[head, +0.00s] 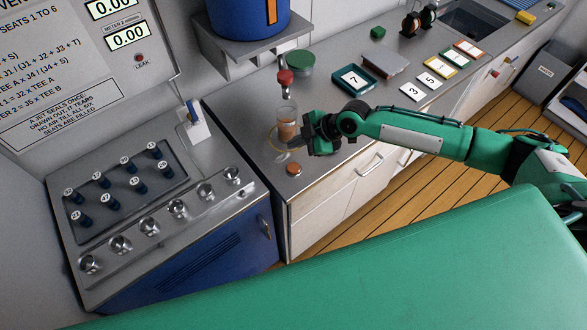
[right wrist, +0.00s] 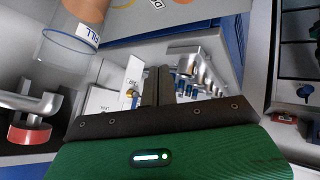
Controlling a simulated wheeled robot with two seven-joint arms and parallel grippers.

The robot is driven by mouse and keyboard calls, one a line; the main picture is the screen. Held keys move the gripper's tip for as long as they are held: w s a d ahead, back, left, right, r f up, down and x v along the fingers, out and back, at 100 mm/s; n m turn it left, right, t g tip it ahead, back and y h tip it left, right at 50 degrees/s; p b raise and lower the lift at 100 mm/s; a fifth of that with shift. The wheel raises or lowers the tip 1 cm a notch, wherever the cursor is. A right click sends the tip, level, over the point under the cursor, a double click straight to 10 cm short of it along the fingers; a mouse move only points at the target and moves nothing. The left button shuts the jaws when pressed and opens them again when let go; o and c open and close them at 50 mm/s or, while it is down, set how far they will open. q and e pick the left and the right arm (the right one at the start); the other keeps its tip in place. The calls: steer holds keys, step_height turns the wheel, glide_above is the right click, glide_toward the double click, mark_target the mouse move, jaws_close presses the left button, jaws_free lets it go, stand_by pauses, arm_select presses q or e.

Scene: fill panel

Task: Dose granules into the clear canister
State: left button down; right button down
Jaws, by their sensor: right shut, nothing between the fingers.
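The clear canister (head: 287,122) stands upright on the grey counter, with brown granules in its lower part. In the right wrist view the canister (right wrist: 68,46) shows at the upper left, with a blue rim and a FILL label beside the brown granules. A red knob (head: 285,77) sits above it in the head view; the right wrist view shows a red-ended metal tap (right wrist: 30,132). My right gripper (head: 300,142) is beside the canister, on its right. Its fingers (right wrist: 157,86) are shut and empty. My left gripper is out of view.
An orange-brown cap (head: 293,169) lies near the counter's front edge. A blue hopper (head: 245,18) is on a shelf above. A green lid (head: 300,62), a dark tray (head: 354,90) with a card 7, and several cards lie behind. A panel (head: 125,195) with pegs and metal cups stands left.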

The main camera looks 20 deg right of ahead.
mark_target(297, 167)
steer(key=n, duration=0.3)
steer(key=shift+s+d+r+n+b, duration=0.15)
steer(key=shift+d+r+n+b, duration=0.05)
steer(key=shift+d+n+b, duration=0.1)
steer(key=shift+f, duration=0.2)
step_height(297, 167, down, 8)
steer(key=b, duration=0.5)
steer(key=shift+f+b, duration=0.25)
steer(key=shift+b, duration=0.15)
stand_by(1.6)
steer(key=shift+f+b, duration=0.4)
steer(key=shift+b, duration=0.15)
